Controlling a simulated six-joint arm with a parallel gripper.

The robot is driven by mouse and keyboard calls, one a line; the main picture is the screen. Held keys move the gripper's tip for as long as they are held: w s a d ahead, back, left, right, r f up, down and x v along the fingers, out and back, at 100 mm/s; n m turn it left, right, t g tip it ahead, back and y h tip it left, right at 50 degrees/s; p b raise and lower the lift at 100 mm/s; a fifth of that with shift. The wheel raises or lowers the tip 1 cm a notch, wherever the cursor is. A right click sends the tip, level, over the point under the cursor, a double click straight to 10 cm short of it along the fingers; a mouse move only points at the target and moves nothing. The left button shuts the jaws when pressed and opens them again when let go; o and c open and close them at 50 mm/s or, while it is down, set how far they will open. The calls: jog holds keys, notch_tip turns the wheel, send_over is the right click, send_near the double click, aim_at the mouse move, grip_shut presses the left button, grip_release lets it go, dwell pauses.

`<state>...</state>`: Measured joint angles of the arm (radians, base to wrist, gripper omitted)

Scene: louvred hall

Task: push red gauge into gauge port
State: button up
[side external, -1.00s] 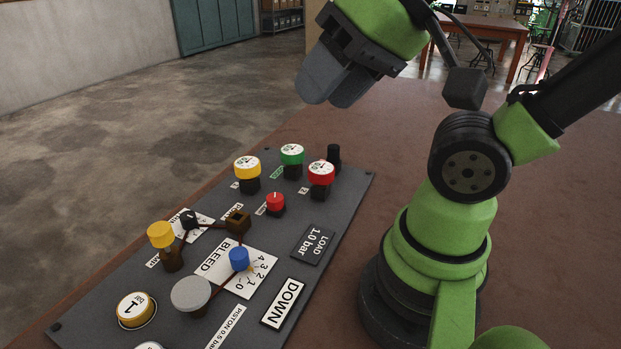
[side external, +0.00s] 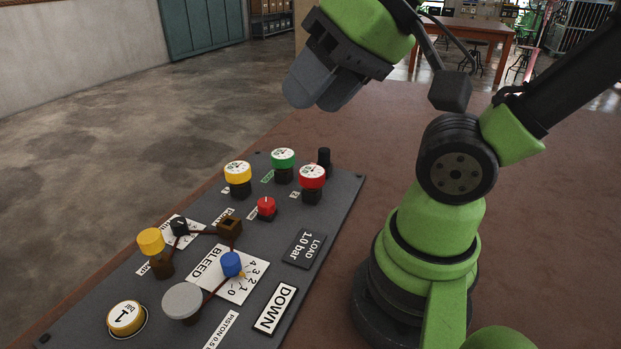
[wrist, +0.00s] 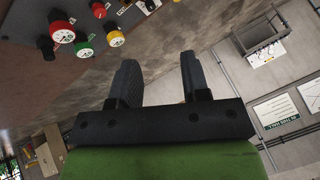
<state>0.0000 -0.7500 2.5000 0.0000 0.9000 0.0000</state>
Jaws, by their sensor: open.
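The red gauge (side external: 311,178), with a white dial face, stands upright on a dark block at the panel's far right. It also shows in the upper left of the wrist view (wrist: 62,32). A brown square socket (side external: 229,226) with a dark opening, likely the gauge port, sits mid-panel on brown piping, with no gauge in it. My gripper (side external: 321,96) is raised beyond the gauges, apart from everything. In the wrist view its two fingers (wrist: 160,80) are spread with nothing between them.
Yellow (side external: 237,173) and green (side external: 283,160) gauges and a black post (side external: 324,160) stand near the red gauge. A small red knob (side external: 266,207) sits between it and the socket. A yellow cap (side external: 150,241), blue knob (side external: 231,264) and grey disc (side external: 182,301) crowd the near panel.

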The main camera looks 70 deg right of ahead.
jog(key=o, duration=0.7)
jog(key=shift+w+d, duration=0.2)
jog(key=shift+w, duration=0.2)
jog(key=shift+o, duration=0.7)
jog(key=w+d+f+g+h, duration=0.1)
jog(key=w+d+g, duration=0.1)
jog(key=w+d, duration=0.2)
jog(key=shift+w+d+f+n+h, duration=0.35)
jog(key=shift+w+d+n+h, duration=0.05)
jog(key=shift+w, duration=0.2)
jog(key=n+g, duration=0.3)
jog(key=g, duration=0.2)
send_over(312, 171)
notch_tip(312, 171, down, 14)
jog(key=shift+a+f, duration=0.1)
jog(key=shift+f, duration=0.2)
notch_tip(312, 171, down, 10)
jog(key=shift+r, duration=0.15)
